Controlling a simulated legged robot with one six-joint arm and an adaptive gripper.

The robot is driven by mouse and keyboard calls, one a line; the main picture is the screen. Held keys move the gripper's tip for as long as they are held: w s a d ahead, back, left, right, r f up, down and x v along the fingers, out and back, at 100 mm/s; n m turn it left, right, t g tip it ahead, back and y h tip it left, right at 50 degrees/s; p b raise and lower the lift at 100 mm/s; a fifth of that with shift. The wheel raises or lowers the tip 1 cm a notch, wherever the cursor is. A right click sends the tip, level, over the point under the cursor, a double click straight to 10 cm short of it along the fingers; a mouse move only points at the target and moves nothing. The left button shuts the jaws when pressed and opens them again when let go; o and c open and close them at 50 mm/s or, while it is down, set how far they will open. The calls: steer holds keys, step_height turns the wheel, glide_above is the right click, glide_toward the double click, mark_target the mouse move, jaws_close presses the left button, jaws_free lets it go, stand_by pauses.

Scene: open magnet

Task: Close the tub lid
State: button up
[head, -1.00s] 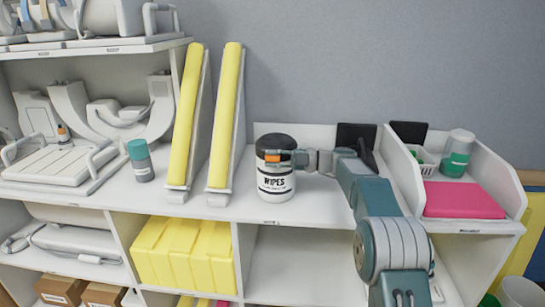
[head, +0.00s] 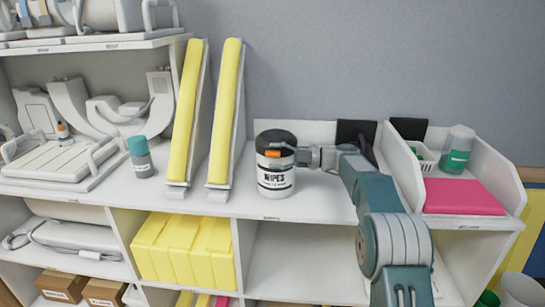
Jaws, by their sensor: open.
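The tub is a white cylinder marked WIPES (head: 275,181), standing upright on the white shelf top (head: 330,205). Its black lid (head: 274,137) sits across the top of the tub. The picture is too small to tell whether the lid is fully down. My gripper (head: 283,154) reaches in from the right, at the upper front of the tub just below the lid's top, with an orange part in front of the tub. It is open. Part of the lid's right side is hidden behind it, and contact cannot be made out.
Two yellow upright pads (head: 226,112) stand left of the tub, and a grey bottle with a teal cap (head: 139,157) stands further left. A white bin (head: 404,160) on the right holds a pink block (head: 463,197) and a green-and-white bottle (head: 457,150). Dark panels (head: 357,133) stand behind my arm.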

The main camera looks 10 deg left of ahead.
steer(key=d, duration=1.1)
